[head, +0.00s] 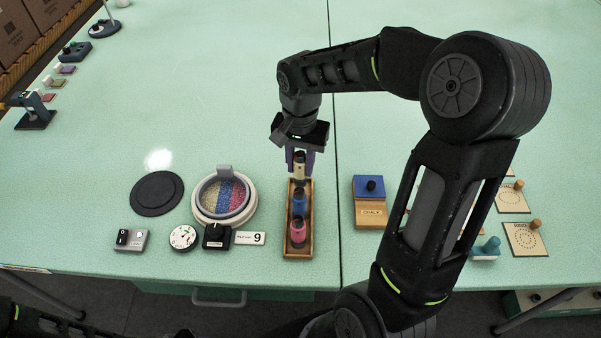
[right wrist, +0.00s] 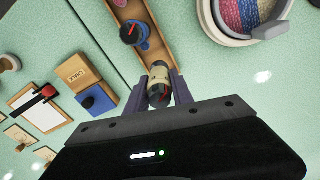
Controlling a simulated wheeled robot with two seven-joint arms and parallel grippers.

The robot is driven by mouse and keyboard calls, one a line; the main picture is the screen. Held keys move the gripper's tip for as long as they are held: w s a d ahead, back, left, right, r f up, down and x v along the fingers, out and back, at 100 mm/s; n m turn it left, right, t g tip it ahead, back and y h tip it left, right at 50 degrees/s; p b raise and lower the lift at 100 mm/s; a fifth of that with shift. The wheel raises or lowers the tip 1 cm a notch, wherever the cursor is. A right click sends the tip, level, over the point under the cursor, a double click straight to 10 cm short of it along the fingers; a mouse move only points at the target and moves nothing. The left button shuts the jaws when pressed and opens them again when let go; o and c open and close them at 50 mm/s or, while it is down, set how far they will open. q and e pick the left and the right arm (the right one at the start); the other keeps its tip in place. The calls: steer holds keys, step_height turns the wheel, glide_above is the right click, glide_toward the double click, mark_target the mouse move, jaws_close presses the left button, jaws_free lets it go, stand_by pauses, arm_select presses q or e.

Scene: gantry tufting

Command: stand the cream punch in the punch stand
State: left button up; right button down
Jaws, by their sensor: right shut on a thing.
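My right gripper (head: 301,160) is shut on the cream punch (head: 300,172), which is upright with a dark top. The punch is over the far end of the wooden punch stand (head: 311,220). A blue punch (head: 299,205) and a pink punch (head: 297,233) stand in the stand, nearer the front edge. In the right wrist view the cream punch (right wrist: 159,78) is between the two fingers, beside the end of the stand (right wrist: 178,62). I cannot tell whether its lower end touches the stand. My left gripper is not in view.
Left of the stand is a round tray (head: 250,212) of coloured granules, with a dark disc (head: 157,193), a dial (head: 183,237) and a 9 card (head: 250,238). Right of it is a chalk box (head: 370,213). Stamped cards (head: 525,240) lie farther right.

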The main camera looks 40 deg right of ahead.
mark_target(301, 175)
steer(key=shift+f, duration=1.8)
steer(key=shift+f, duration=0.25)
steer(key=c, duration=1.1)
jaws_free()
steer(key=shift+r, duration=0.15)
step_height(301, 175, up, 12)
steer(key=shift+r, duration=0.1)
